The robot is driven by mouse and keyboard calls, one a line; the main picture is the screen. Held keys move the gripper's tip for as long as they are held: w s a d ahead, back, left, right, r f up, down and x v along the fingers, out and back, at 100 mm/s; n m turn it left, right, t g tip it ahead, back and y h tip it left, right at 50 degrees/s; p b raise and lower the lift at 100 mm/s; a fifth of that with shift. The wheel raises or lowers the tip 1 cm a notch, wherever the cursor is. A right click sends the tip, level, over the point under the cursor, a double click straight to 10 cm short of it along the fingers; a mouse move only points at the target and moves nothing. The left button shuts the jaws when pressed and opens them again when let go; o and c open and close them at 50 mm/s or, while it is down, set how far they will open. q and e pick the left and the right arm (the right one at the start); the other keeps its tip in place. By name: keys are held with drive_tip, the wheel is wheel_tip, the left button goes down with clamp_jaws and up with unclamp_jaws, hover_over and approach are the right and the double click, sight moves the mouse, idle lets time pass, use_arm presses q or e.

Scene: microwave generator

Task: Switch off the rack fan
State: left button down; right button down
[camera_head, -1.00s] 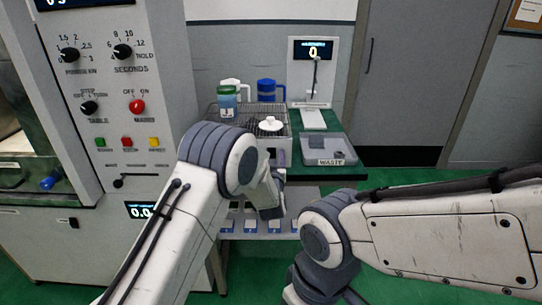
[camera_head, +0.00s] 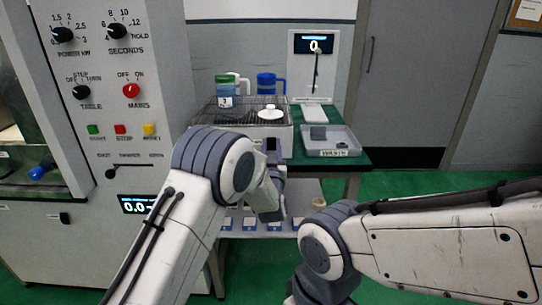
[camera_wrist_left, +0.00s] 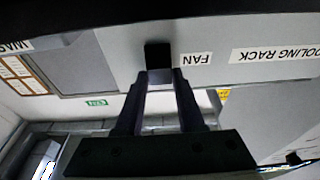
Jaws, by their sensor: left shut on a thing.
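The cooling rack (camera_head: 222,116) is a wire grid on a pale box, on the bench in the head view. In the left wrist view its front panel shows upside down, with a COOLING RACK label (camera_wrist_left: 275,55) and a FAN label (camera_wrist_left: 196,60). The dark fan switch (camera_wrist_left: 158,54) is beside the FAN label. My left gripper (camera_wrist_left: 160,76) has its two fingers at the switch and is shut on it. In the head view my left wrist (camera_head: 268,198) is in front of the rack and its fingers are hard to make out. My right arm (camera_head: 440,245) shows, but its gripper does not.
A white dish (camera_head: 270,113) sits on the rack. A green-lidded jar (camera_head: 226,92) and blue mug (camera_head: 268,84) stand behind. The WASTE tray (camera_head: 326,153) is to the right. The control panel (camera_head: 160,80) rises at left. A lower shelf (camera_head: 310,190) is below the bench.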

idle(0.3)
use_arm(q)
drive_tip(key=c, duration=0.5)
unclamp_jaws()
drive_tip(key=v, duration=1)
drive_tip(key=shift+s+f+b, duration=0.1)
drive_tip(key=shift+s+b, duration=0.15)
drive_tip(key=shift+b, duration=0.1)
